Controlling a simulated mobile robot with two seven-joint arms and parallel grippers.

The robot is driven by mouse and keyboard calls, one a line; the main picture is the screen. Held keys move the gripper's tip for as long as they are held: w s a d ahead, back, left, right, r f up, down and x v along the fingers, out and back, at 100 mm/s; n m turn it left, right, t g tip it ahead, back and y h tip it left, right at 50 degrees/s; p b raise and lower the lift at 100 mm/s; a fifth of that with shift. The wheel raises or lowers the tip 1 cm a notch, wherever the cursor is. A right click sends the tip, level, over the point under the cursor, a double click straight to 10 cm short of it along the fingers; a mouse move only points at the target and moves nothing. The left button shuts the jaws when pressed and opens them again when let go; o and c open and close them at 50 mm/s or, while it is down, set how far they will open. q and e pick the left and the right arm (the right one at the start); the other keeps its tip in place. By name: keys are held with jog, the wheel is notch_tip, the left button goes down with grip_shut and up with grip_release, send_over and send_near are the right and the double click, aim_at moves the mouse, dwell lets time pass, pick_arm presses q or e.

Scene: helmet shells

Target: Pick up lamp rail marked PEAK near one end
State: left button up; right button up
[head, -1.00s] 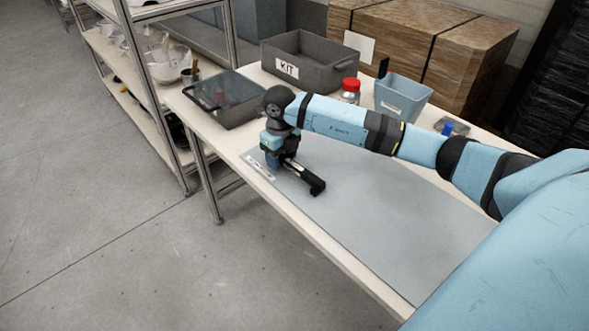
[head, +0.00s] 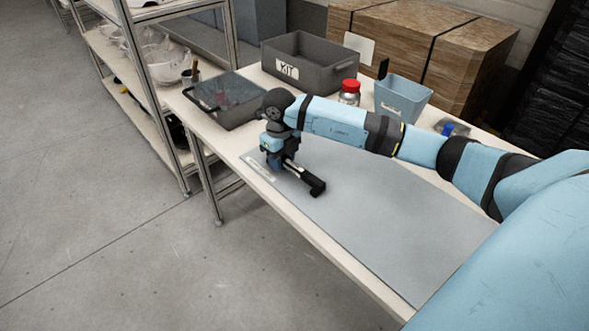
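My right gripper (head: 279,163) points down over the left end of the grey mat (head: 375,220) on the table. A dark bar (head: 306,181) with a small pale mark near the gripper lies at its fingers and reaches to the lower right, ending in a thicker block. It looks like the lamp rail, but I cannot read PEAK on it. The fingertips are hidden by the gripper body and the bar, so I cannot tell whether they are closed on it. A pale strip with unreadable markings (head: 259,168) lies on the mat left of the gripper. My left gripper is not in view.
A grey KIT bin (head: 338,78), a dark lidded tray (head: 228,115), a red-capped jar (head: 349,94) and a light blue bin (head: 410,92) stand along the back of the table. A shelf with white helmet shells (head: 167,65) is at left. The mat's middle is clear.

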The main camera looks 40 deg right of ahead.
grip_shut()
